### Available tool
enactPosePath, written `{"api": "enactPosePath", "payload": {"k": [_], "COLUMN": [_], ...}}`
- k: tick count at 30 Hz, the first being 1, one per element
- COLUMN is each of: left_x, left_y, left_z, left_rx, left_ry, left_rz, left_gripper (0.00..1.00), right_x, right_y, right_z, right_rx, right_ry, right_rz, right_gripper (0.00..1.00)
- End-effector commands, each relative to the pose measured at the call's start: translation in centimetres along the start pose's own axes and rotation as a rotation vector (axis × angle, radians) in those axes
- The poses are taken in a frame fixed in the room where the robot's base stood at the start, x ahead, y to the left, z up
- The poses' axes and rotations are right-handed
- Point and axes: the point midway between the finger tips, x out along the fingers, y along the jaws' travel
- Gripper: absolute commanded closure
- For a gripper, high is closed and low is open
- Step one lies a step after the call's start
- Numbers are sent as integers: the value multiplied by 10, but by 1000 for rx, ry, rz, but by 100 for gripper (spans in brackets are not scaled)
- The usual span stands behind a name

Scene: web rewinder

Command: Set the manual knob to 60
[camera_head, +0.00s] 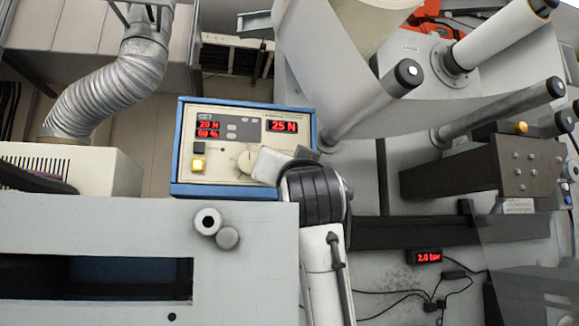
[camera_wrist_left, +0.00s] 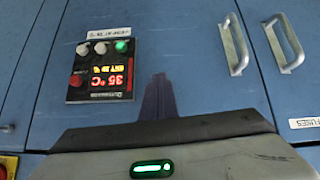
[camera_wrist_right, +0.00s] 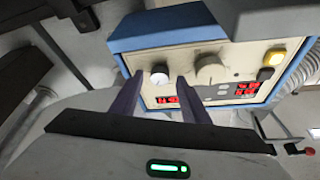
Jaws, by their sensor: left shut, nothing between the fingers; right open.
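The cream control panel (camera_head: 215,118) in a blue frame stands at the centre of the head view. A large round knob (camera_head: 245,160) shows beside my right gripper (camera_head: 275,163). In the right wrist view, which shows the panel upside down, the large knob (camera_wrist_right: 210,70) lies right of the fingers. The knob labels are unreadable, so I cannot tell which is manual. My left gripper (camera_wrist_left: 158,84) is shut and empty, facing a blue cabinet.
The panel has red displays (camera_head: 282,126), apparently 25 N at right, and a yellow button (camera_head: 198,164). A grey machine housing (camera_head: 120,225) fills the lower left. Rollers (camera_head: 380,95) stand at the right. The blue cabinet (camera_wrist_left: 195,75) has a temperature controller (camera_wrist_left: 105,68) and handles (camera_wrist_left: 232,45).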

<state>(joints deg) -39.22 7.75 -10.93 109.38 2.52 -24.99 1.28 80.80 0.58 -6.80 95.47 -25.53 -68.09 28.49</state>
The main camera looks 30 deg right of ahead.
Motion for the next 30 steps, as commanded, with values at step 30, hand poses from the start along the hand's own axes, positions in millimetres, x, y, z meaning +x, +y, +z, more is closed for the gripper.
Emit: {"api": "enactPosePath", "payload": {"k": [30], "left_x": [-5], "left_y": [1], "left_z": [-4], "left_rx": [0], "left_ry": [-1], "left_rz": [0], "left_gripper": [100], "right_x": [34], "right_y": [-31], "right_z": [-84], "right_rx": [2], "right_ry": [2], "right_rz": [-1], "right_gripper": [58]}}
